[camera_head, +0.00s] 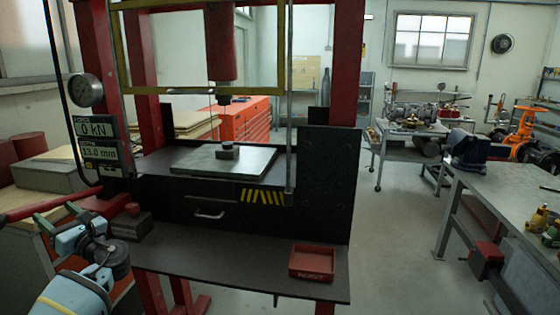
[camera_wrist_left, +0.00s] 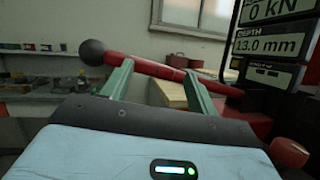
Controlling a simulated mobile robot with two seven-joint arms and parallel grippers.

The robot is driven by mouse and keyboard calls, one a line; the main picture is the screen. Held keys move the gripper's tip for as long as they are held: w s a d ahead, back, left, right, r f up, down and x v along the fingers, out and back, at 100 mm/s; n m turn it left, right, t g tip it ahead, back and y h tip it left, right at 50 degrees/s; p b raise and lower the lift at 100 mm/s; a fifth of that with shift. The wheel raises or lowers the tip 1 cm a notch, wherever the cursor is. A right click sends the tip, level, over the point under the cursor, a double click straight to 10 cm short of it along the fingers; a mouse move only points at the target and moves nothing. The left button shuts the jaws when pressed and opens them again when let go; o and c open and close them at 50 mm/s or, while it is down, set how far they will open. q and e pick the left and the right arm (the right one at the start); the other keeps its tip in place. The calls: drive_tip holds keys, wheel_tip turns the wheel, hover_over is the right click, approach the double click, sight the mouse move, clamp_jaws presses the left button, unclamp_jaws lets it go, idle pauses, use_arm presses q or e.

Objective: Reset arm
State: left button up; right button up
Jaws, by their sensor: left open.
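My left gripper (camera_head: 62,214) is at the lower left of the head view, with its two green fingers apart. A red lever (camera_head: 78,197) of the press passes by the fingertips and runs off the left edge. In the left wrist view the lever (camera_wrist_left: 155,68) crosses just beyond the open fingertips (camera_wrist_left: 158,72). Its black ball end is at the left. I cannot tell whether a finger touches the lever. My right gripper is not in view.
The red press (camera_head: 91,40) has a gauge (camera_head: 86,90) and displays (camera_head: 98,142) reading 0 kN and 13.0 mm. A dark block (camera_head: 228,151) sits on its plate. A red tray (camera_head: 312,262) is on the lower shelf. A workbench (camera_head: 500,195) stands right; floor between is clear.

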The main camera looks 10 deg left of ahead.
use_arm(q)
drive_tip(key=s+d+f+t+h, duration=0.15)
drive_tip(key=f+h, duration=0.25)
drive_tip(key=f, duration=0.6)
drive_tip(key=s+d+f+t+h, duration=0.1)
drive_tip(key=d+f+t+h, duration=0.2)
drive_tip(key=f, duration=0.6)
drive_tip(key=s+d+f+n+h, duration=0.2)
drive_tip(key=s+d+f+h, duration=0.25)
drive_tip(key=f, duration=0.35)
drive_tip(key=s+d+f+n+h, duration=0.1)
drive_tip(key=s+d+f+h, duration=0.3)
drive_tip(key=f, duration=0.5)
drive_tip(key=s+d+f+n+g+h, duration=0.1)
drive_tip(key=s+d+f+n+h, duration=0.15)
drive_tip(key=s+d+n, duration=0.4)
drive_tip(key=s+d+f+n+h, duration=0.2)
drive_tip(key=s+d+h, duration=0.1)
drive_tip(key=s, duration=0.7)
drive_tip(key=s+d+f+n+g+h, duration=0.1)
drive_tip(key=s+d+f+n+h, duration=0.1)
drive_tip(key=s+d+n, duration=0.55)
drive_tip(key=d+n, duration=0.1)
drive_tip(key=d, duration=0.7)
drive_tip(key=shift+d+t, duration=0.3)
drive_tip(key=shift+t, duration=0.15)
